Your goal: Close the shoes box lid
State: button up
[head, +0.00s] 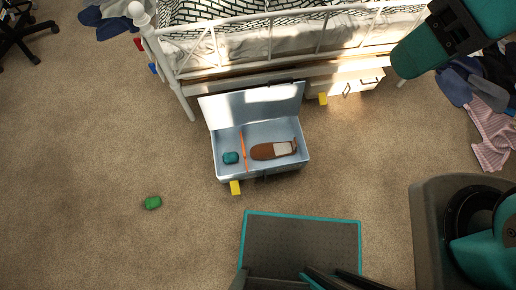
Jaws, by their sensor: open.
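The shoes box (217,164) is a pale blue-grey box on the carpet in front of the bed. Its lid (253,103) stands open, raised along the far edge and leaning back toward the bed. Inside lie a brown shoe-like item (263,152) with a pale middle, a thin orange stick (244,150) and a small teal item (231,158). A dark detail shows at the middle of the box's front. A teal link of my arm shows at the upper right, away from the box. My gripper is not clearly in the picture.
The white bed frame (160,62) stands just behind the lid. A white drawer box (358,86) is under the bed. Yellow blocks (235,188) (323,99) and a green object (153,202) lie on the carpet. Clothes (492,135) lie at right. Carpet left of the box is mostly clear.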

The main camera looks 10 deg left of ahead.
aim_at(269, 102)
jog(key=u, duration=0.65)
jog(key=k, duration=0.85)
jog(key=z, duration=0.6)
jog(key=i, duration=0.5)
